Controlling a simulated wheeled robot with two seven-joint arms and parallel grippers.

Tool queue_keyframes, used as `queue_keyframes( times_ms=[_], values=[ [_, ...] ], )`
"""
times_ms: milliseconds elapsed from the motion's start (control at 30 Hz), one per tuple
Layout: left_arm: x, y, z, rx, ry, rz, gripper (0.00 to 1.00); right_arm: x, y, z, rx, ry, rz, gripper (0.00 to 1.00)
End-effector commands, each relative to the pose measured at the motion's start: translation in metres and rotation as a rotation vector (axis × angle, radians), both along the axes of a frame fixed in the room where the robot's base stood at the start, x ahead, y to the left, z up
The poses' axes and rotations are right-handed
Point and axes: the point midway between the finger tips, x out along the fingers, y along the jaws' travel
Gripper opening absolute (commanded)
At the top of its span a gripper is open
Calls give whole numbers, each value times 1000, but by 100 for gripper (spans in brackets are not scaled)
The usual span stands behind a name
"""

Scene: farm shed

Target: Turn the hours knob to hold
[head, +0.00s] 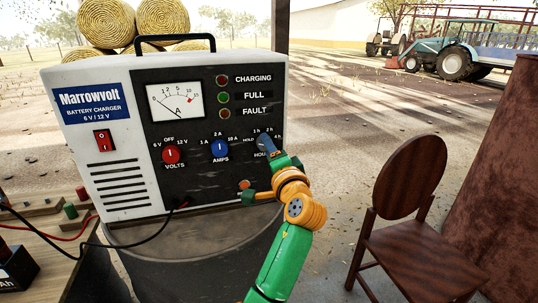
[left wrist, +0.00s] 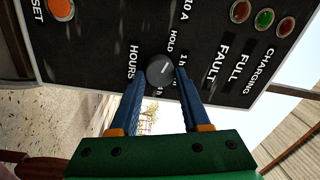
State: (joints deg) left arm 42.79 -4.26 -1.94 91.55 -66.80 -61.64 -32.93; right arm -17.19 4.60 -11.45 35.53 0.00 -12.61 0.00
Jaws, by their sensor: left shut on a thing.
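The white and black Marrowvolt battery charger (head: 100,140) stands upright with its panel facing me. Its hours knob (left wrist: 160,71) is round and dark grey with a pale pointer line, and shows in the left wrist view beside the printed HOLD and HOURS labels. My left gripper (head: 265,143) is at the panel's right side and covers the knob in the head view. In the left wrist view its blue fingers (left wrist: 160,82) are shut on the knob, one on either side. The exact mark under the pointer is hard to tell. My right gripper is not in view.
The red volts knob (head: 171,154) and blue amps knob (head: 219,148) sit left of my gripper. The charger stands on a grey drum (head: 215,250). A wooden chair (head: 405,180) is at the right. Cables run at the lower left.

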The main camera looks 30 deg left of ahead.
Motion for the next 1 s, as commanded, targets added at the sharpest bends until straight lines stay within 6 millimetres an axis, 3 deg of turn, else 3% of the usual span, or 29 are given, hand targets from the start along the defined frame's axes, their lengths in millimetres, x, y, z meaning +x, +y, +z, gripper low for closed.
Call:
queue_keyframes(
  times_ms=[633, 667, 767, 1000],
  values=[
    [0, 0, 2, -30, -39, -1, 0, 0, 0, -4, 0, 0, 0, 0],
    [0, 0, 2, -30, -39, -1, 50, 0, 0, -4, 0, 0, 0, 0],
    [0, 0, 1, -30, -38, -1, 77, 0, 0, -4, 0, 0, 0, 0],
    [0, 0, 1, -29, -37, 0, 77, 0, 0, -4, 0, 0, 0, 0]
  ],
)
